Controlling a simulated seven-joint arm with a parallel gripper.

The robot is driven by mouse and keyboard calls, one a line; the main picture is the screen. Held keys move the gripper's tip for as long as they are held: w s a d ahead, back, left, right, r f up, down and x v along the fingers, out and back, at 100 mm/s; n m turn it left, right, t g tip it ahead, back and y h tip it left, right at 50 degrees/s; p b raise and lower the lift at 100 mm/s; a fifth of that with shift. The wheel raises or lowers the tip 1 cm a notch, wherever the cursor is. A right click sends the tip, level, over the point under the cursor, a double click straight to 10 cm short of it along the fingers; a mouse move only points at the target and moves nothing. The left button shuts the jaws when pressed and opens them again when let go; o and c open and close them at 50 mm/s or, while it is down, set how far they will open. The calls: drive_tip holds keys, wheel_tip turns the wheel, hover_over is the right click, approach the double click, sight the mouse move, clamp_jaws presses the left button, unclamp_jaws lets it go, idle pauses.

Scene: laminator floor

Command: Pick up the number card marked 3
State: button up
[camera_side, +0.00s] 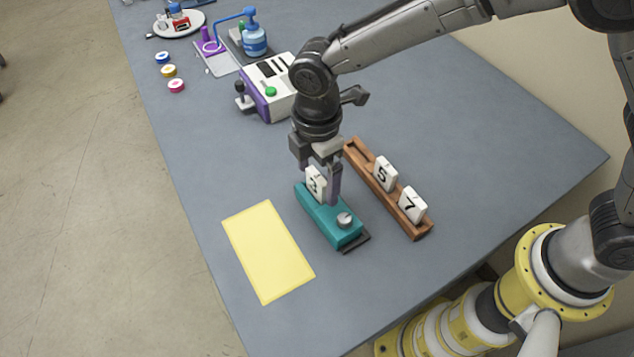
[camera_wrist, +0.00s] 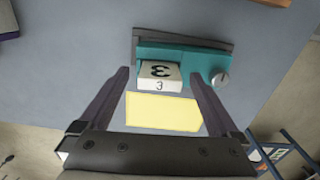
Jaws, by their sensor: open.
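The white number card marked 3 (camera_side: 315,184) stands on a teal block with a silver knob (camera_side: 329,222) in the side view. In the wrist view the card (camera_wrist: 158,75) shows its 3 between my two fingers, against the teal block (camera_wrist: 200,60). My gripper (camera_side: 320,190) is open just above the teal block, with its fingers on either side of the card. In the wrist view a gap shows between the card and each finger of my gripper (camera_wrist: 160,85). Part of the card is hidden by a finger in the side view.
A wooden rack (camera_side: 388,196) holds white cards marked 5 (camera_side: 385,173) and 7 (camera_side: 412,205), right of the teal block. A yellow sheet (camera_side: 268,252) lies to the left. A purple and white machine (camera_side: 268,88) stands behind. The table between sheet and front edge is clear.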

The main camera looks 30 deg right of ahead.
drive_tip(key=shift+c, duration=0.3)
drive_tip(key=c, duration=1.4)
